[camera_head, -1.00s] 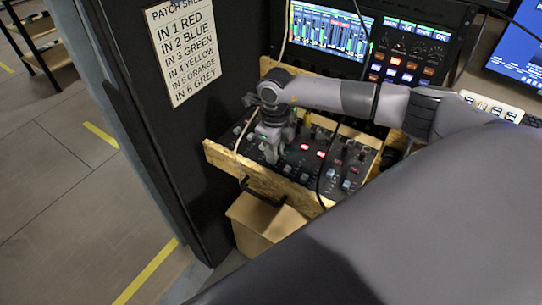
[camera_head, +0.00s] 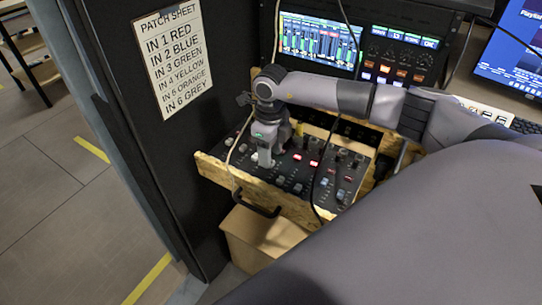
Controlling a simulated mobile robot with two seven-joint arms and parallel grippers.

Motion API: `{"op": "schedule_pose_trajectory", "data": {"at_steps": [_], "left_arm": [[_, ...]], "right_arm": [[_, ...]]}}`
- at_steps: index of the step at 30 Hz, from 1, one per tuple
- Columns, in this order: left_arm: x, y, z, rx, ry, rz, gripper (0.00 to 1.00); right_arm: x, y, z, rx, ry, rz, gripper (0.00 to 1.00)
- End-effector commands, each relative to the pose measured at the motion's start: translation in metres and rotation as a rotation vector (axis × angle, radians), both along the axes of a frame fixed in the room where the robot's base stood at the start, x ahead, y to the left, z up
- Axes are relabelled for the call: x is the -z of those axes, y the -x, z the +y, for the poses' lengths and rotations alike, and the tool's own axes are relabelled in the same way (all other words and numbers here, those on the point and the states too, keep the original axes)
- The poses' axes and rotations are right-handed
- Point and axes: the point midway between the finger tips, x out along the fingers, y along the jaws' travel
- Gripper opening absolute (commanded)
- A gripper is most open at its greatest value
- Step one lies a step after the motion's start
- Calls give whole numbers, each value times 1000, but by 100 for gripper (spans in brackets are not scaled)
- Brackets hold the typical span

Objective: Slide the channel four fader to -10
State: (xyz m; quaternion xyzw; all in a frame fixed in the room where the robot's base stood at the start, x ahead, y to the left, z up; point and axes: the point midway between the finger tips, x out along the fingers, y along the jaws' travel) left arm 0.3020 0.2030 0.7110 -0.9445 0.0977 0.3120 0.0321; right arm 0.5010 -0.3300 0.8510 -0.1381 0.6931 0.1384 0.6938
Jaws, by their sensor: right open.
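The mixer (camera_head: 310,185) is a dark panel with knobs, lit red buttons and fader caps, set in a wooden drawer (camera_head: 218,174) that is pulled out. My right gripper (camera_head: 265,161) points down over the left part of the mixer, close to its surface. Its fingers are small in the view, and whether they touch a fader cap cannot be told. Several fader caps (camera_head: 323,182) show to the right of the gripper. Which one is channel four, and the scale marks, are too small to read. My left gripper is out of view.
A black cable (camera_head: 318,190) hangs across the mixer, and a pale cable (camera_head: 233,150) runs at its left. A screen with meters (camera_head: 318,42) stands behind. A dark wall with a patch sheet (camera_head: 174,55) is close on the left. A cardboard box (camera_head: 258,235) sits below the drawer.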

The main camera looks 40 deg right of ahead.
Motion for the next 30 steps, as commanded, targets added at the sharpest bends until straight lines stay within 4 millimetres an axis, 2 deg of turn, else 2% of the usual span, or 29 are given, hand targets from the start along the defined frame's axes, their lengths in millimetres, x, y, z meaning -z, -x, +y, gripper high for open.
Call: {"op": "schedule_pose_trajectory", "data": {"at_steps": [6,10,30], "left_arm": [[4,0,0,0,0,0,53],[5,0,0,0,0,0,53],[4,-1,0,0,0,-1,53]], "right_arm": [[-36,-1,0,1,0,-3,49],[-47,0,-1,2,0,-1,49],[-50,0,-1,2,0,1,49]]}}
